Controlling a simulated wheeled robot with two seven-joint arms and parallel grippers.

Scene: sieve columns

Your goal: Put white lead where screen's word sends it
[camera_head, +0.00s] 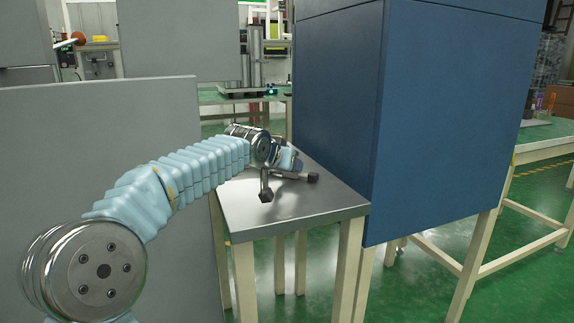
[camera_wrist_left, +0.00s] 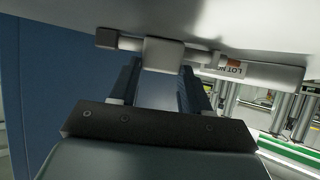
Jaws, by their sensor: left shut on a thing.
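My left gripper (camera_head: 291,172) is over the small metal-topped table, beside the blue cabinet. In the left wrist view its two dark blue fingers (camera_wrist_left: 160,90) are shut on a pale bar-like piece, which I take to be the white lead (camera_wrist_left: 163,55). It has a dark square end (camera_wrist_left: 106,38) at left and a thicker pale cylinder (camera_wrist_left: 262,74) at right, with a label beginning "LOT NO". In the head view, slim metallic parts with black ends show by the gripper, over the tabletop; I cannot tell which belong to the lead. No screen or word on one is visible.
The metal tabletop (camera_head: 300,214) is otherwise bare at its front. The large blue cabinet (camera_head: 440,110) stands close at right. A grey panel (camera_head: 90,220) stands at left behind my arm. A green workbench (camera_head: 245,97) is further back.

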